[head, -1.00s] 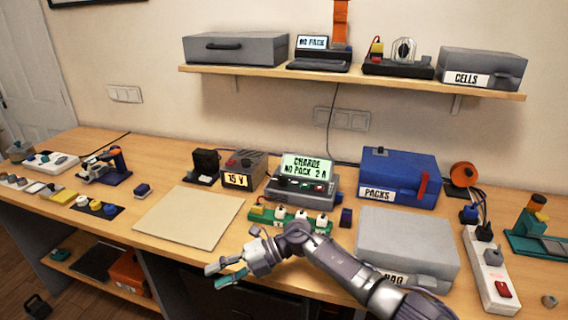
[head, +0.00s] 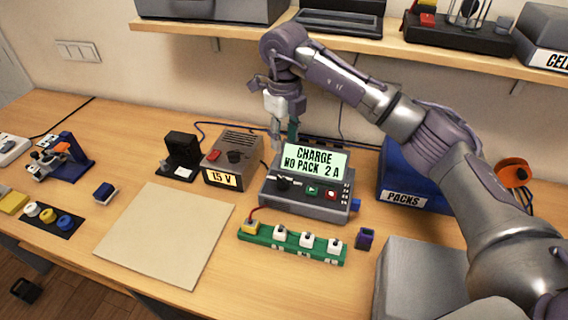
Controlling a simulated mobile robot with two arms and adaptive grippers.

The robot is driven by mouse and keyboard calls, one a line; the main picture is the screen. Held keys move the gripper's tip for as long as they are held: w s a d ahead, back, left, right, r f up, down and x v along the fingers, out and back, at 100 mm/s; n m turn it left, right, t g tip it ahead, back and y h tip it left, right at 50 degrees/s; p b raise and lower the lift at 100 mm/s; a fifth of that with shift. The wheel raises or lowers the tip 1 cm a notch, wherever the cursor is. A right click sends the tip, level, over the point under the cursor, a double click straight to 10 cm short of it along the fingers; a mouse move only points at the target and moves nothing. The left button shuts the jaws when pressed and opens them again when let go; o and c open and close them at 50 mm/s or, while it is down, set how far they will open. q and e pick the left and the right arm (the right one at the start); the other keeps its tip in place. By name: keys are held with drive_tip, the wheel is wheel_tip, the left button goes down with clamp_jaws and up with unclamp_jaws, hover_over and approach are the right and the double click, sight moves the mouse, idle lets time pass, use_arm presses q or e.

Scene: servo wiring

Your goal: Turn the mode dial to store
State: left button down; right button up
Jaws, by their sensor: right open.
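The charger (head: 308,197) is a grey box near the middle of the bench in the head view. Its raised green screen (head: 316,161) reads "CHARGE NO PACK 2 A". A black dial (head: 283,183) sits at the left of its front panel, beside a green button (head: 313,190) and a red button (head: 331,195). I cannot read the marks around the dial. My right gripper (head: 284,138) points down above and behind the charger's left part, open and empty, apart from the dial. Its fingertips come close to the screen's upper left edge. My left gripper is not in view.
A green strip with white blocks (head: 292,243) lies in front. The blue PACKS box (head: 404,198) is at right, partly behind my arm. The shelf (head: 400,42) hangs above. The beige mat (head: 168,232) is bare.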

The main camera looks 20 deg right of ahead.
drive_tip(key=p, duration=0.2)
approach(284, 180)
drive_tip(key=shift+s+f, duration=0.2)
drive_tip(key=f+p, duration=0.1)
drive_tip(key=f, duration=0.6)
drive_tip(key=shift+w+f, duration=0.2)
drive_tip(key=shift+f+p, duration=0.35)
drive_tip(key=shift+f, duration=0.25)
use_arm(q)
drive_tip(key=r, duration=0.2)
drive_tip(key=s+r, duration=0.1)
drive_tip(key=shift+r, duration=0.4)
use_arm(e)
clamp_jaws()
